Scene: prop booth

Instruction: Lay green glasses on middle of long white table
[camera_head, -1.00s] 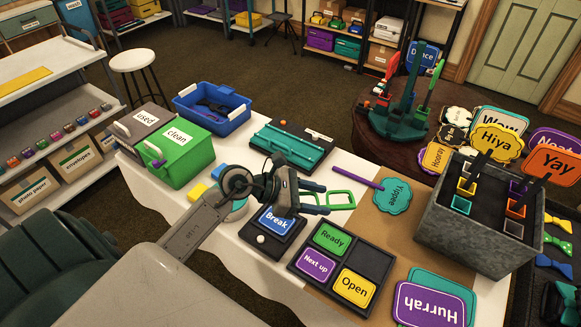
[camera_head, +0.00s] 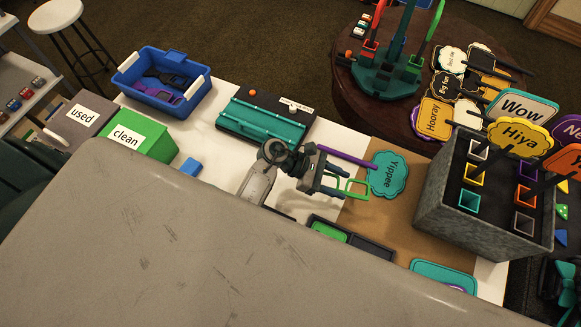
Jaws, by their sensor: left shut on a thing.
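The green glasses (camera_head: 357,187) are held in my left gripper (camera_head: 335,185), which is shut on them above the long white table. One green frame juts out to the right of the fingers, near the brown paper mat. My right gripper is not in the view. A large grey surface across the bottom hides the near part of the table.
A teal tray (camera_head: 262,122), a blue bin (camera_head: 150,98) and a green "clean" box (camera_head: 165,148) stand at the back left. The teal "Yippee" sign (camera_head: 388,175) lies close right of the glasses. A grey metal box (camera_head: 435,205) of signs stands at right.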

